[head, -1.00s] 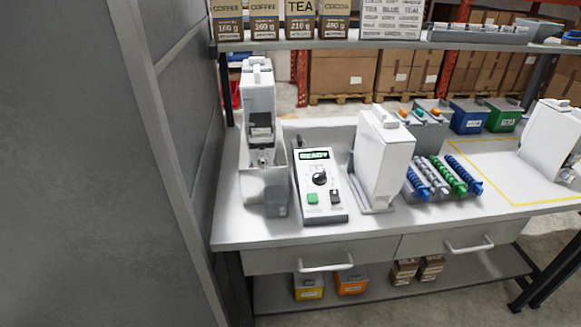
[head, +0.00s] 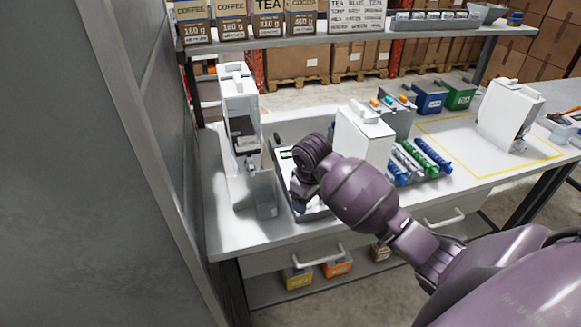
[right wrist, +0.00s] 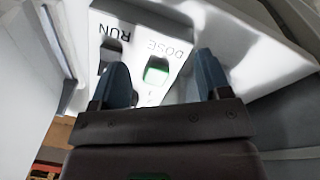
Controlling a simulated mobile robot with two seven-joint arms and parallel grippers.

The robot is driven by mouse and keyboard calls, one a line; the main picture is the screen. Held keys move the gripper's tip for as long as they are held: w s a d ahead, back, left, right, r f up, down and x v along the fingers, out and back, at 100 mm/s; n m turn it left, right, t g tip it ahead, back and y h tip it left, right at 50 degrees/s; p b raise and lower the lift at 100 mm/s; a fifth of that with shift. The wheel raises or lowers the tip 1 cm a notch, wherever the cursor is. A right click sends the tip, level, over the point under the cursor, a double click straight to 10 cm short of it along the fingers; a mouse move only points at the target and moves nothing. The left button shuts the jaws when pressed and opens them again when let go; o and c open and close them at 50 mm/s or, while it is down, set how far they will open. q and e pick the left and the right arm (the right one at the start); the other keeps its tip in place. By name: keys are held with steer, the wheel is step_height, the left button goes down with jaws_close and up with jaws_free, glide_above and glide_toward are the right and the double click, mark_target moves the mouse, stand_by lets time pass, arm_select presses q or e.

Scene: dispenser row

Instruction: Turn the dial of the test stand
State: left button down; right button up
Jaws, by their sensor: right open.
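The test stand (head: 282,167) is a flat panel on the bench, mostly covered by my right arm in the head view; only its left edge and part of its display show. Its dial is hidden there and out of the right wrist view. In the right wrist view the white panel (right wrist: 140,27) shows a green button (right wrist: 157,72) by the word DOSE and a dark switch (right wrist: 109,56) by RUN. My right gripper (right wrist: 163,66) is open and empty, its two blue-grey fingers over this button end. In the head view the gripper (head: 304,200) points down at the stand. My left gripper is not in view.
A white dispenser (head: 240,110) stands left of the stand, another (head: 364,135) close on its right. Colored augers (head: 427,157) lie further right. A yellow-outlined area (head: 455,150) is mostly clear, with a third dispenser (head: 509,112). A shelf (head: 330,43) spans above.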

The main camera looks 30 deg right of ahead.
steer(key=w+d+r+g, duration=0.1)
steer(key=w+d+r, duration=0.2)
steer(key=w+r, duration=0.7)
steer(key=f, duration=0.3)
steer(key=d+f, duration=0.1)
steer(key=f, duration=0.2)
steer(key=f+p, duration=0.1)
steer(key=f, duration=0.2)
steer(key=shift+d+f, duration=0.2)
steer(key=shift+f, duration=0.2)
steer(key=c, duration=0.9)
steer(key=shift+m, duration=0.5)
steer(key=m, duration=0.4)
steer(key=shift+d+r+m+y, duration=0.1)
steer(key=shift+d+m+y, duration=0.05)
steer(key=shift+m+y, duration=0.25)
steer(key=m+y, duration=0.1)
steer(key=m, duration=0.4)
steer(key=shift+s+d+m+t, duration=0.1)
steer(key=shift+d+m+t, duration=0.05)
steer(key=shift+m+t, duration=0.2)
steer(key=shift+m, duration=0.25)
